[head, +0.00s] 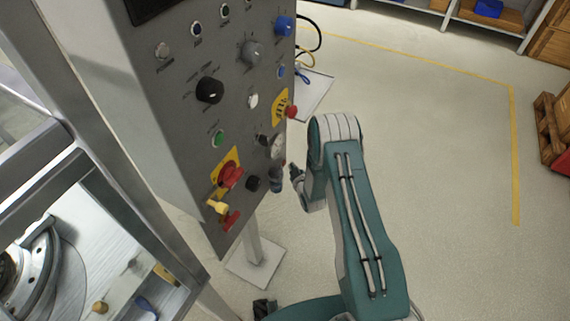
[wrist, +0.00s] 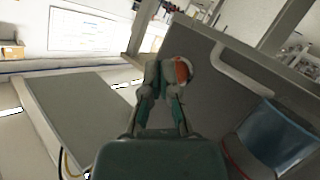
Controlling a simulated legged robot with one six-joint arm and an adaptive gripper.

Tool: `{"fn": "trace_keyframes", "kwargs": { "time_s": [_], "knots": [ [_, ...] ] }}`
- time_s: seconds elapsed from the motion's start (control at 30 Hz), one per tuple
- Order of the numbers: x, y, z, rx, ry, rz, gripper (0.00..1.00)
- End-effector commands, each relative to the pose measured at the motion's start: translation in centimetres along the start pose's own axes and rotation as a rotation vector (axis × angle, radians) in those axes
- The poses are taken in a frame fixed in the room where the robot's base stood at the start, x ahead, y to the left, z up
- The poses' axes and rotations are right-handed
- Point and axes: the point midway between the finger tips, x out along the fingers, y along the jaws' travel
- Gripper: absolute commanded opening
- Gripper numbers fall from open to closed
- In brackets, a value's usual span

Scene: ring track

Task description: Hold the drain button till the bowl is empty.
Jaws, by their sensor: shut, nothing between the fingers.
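A grey control panel (head: 185,110) carries several buttons and knobs, among them a green button (head: 217,138), a white one (head: 253,101) and a red one (head: 291,112). Their labels are too small to read, so I cannot tell which is the drain button. My gripper (head: 295,172) is shut and empty, beside the panel's lower right edge. In the wrist view my gripper (wrist: 163,76) points at a grey surface, close to an orange-red round part (wrist: 182,71); I cannot tell if they touch. A blue see-through vessel (wrist: 275,135) is at right, possibly the bowl.
A metal frame (head: 125,190) stands left of the panel, with a bench (head: 85,240) behind it. The panel's post stands on a pale foot plate (head: 256,260). Open floor (head: 430,130) lies to the right. A grab handle (wrist: 245,70) is on the grey surface.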

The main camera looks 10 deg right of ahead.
Motion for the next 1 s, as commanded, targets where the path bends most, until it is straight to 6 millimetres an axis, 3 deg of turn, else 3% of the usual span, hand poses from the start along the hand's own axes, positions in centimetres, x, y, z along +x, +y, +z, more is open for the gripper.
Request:
{"fn": "trace_keyframes", "kwargs": {
  "time_s": [1.0],
  "knots": [
    [0.75, -0.54, -0.72, 0.000, 0.001, -0.001, 0.00]
  ]
}}
